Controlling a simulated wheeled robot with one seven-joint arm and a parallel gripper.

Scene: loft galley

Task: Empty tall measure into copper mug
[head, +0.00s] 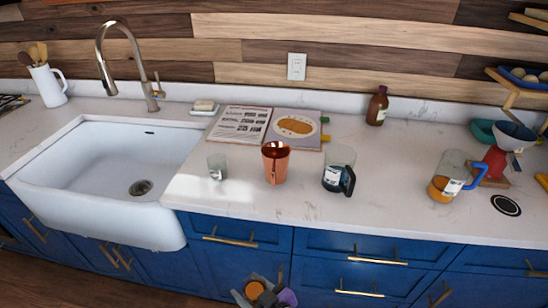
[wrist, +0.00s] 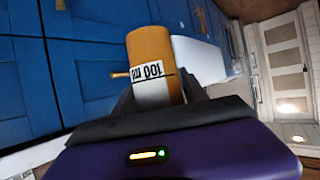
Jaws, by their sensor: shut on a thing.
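The copper mug (head: 275,165) stands upright on the white counter, with its open top showing. My gripper (head: 264,292) is low in the head view, in front of the blue drawers and apart from the mug. It is shut on the tall measure (wrist: 150,62), an orange-looking cylinder with a white "100 ml" label that shows upside down in the wrist view. Its round orange top (head: 254,289) shows in the head view. Its lower part is hidden by the gripper.
A small clear glass (head: 217,166) stands left of the mug. A dark-handled jug (head: 338,169) stands right of it. An open book (head: 240,126) lies behind. A blue-handled jug (head: 450,176) with orange contents is farther right. The sink (head: 120,165) is at left.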

